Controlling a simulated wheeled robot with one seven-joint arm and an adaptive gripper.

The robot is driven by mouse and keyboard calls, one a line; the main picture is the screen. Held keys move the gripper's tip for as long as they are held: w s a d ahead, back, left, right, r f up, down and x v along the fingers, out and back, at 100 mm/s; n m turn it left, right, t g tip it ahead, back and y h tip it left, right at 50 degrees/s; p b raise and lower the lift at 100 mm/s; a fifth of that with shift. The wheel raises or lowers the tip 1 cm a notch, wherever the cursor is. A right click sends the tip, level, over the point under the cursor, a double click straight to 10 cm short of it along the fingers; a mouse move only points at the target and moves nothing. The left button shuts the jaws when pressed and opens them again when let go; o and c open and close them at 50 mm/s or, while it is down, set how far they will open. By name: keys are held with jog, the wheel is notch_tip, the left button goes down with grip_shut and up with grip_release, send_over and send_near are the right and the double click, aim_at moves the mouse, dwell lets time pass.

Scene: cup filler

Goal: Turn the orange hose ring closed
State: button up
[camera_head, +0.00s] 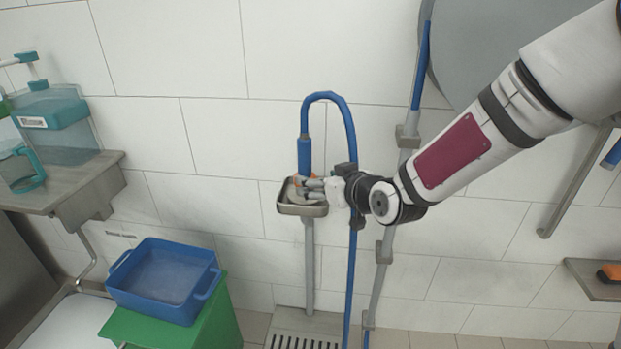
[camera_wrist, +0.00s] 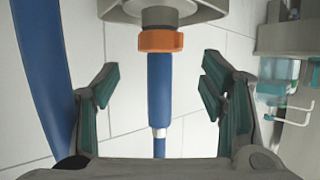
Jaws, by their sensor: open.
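The orange hose ring (camera_wrist: 162,40) sits where the blue hose (camera_wrist: 160,85) meets a grey fitting (camera_wrist: 158,15) in the wrist view. My gripper (camera_wrist: 160,72) is open, one finger on each side of the hose, with clear gaps to both. The ring shows just above the fingertips in that picture, between their lines, and nothing is gripped. In the head view my gripper (camera_head: 308,187) is at the small wall-side metal basin (camera_head: 302,210), by the lower end of the blue hose (camera_head: 305,155). There the gripper mostly hides the ring.
A blue pipe (camera_head: 350,270) runs down close to my wrist, and a grey pipe (camera_head: 385,250) stands right of it. A blue tub (camera_head: 165,280) on a green box (camera_head: 215,320) is lower left. A shelf (camera_head: 80,185) with teal containers is left.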

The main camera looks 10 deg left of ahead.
jog(key=shift+v, duration=1.85)
jog(key=shift+f, duration=0.1)
